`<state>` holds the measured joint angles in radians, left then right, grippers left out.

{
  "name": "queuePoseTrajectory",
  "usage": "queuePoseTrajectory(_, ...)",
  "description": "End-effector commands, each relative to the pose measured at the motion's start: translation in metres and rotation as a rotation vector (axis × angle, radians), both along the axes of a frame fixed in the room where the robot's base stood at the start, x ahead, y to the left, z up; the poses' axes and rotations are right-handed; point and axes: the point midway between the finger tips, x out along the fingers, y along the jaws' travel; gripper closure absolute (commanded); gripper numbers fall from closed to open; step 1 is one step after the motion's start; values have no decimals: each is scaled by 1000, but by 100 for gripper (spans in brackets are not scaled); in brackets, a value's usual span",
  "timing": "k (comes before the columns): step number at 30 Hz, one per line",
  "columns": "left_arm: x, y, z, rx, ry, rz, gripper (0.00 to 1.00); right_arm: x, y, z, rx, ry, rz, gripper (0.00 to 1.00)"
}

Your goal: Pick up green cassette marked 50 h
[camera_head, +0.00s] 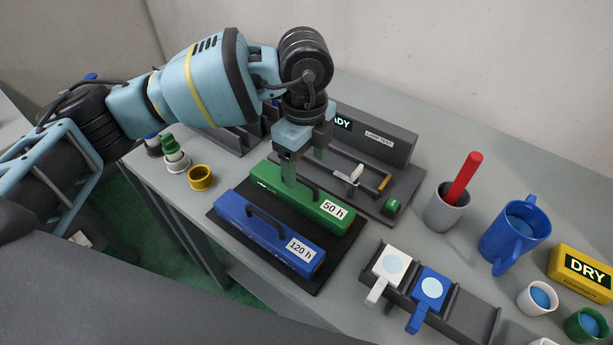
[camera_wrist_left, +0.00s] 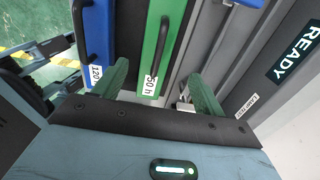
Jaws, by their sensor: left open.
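The green cassette (camera_head: 270,178) marked 50 h lies on a black mat (camera_head: 225,226), behind the blue cassette (camera_head: 262,238) marked 120 h. It has a dark arched handle on top. My left gripper (camera_head: 303,170) is open, pointing down over the green cassette at its handle. In the left wrist view the green cassette (camera_wrist_left: 172,20) with its handle shows between the two green fingers of the left gripper (camera_wrist_left: 161,85). The fingers do not visibly press on the handle, and their exact height above it is hard to tell. My right gripper is not in view.
A grey machine panel with a READY display (camera_head: 375,138) stands behind the cassette. A grey cup with a red rod (camera_head: 446,212), a blue mug (camera_head: 512,240) and a rack (camera_head: 468,318) with white and blue paddles stand right.

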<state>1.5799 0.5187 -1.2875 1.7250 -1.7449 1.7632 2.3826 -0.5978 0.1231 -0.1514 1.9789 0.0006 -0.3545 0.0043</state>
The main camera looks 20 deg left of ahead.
Motion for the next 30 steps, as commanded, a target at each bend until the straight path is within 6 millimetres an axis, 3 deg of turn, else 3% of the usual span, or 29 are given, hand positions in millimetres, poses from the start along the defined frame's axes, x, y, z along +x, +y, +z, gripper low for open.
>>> queuePoseTrajectory(9,0,1,-9,3,2,2,29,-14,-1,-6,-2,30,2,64)
queuePoseTrajectory(14,0,2,-25,2,3,2,29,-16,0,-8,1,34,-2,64)
queuePoseTrajectory(20,0,3,-30,3,1,2,29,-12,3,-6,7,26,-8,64)
queuePoseTrajectory(30,0,12,-73,1,4,1,29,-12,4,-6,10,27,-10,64)
